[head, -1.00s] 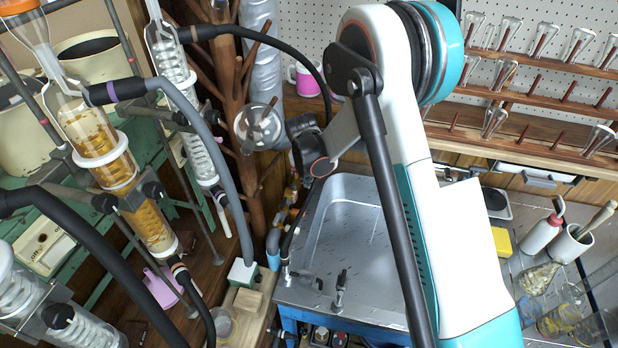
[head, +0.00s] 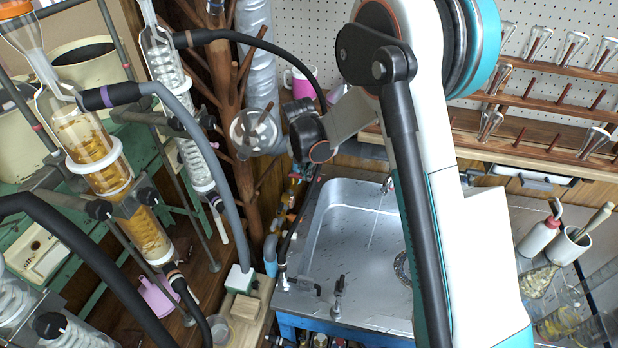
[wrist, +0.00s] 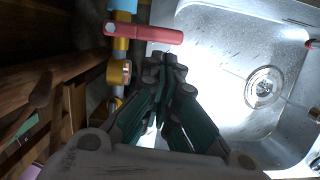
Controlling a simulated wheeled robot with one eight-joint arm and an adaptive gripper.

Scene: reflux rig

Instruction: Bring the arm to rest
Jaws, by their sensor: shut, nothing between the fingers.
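My gripper (wrist: 166,75) is in the wrist view, its dark green-and-black fingers drawn together with nothing between them. It is beside the left wall of the metal sink (wrist: 215,50), close to the pipework with a red handle (wrist: 143,32) and a brass fitting (wrist: 118,73). I cannot tell whether it touches them. In the head view my white and teal arm is folded, with its wrist end above the sink's (head: 345,235) back left corner. The fingers cannot be made out there.
Glass condensers with amber filling (head: 100,165) and hoses (head: 215,150) stand left. A round glass flask (head: 253,130) hangs near my wrist on a wooden tree (head: 238,80). A glassware rack (head: 540,105) is back right. A white bottle (head: 540,235) and a brush pot (head: 568,245) stand right.

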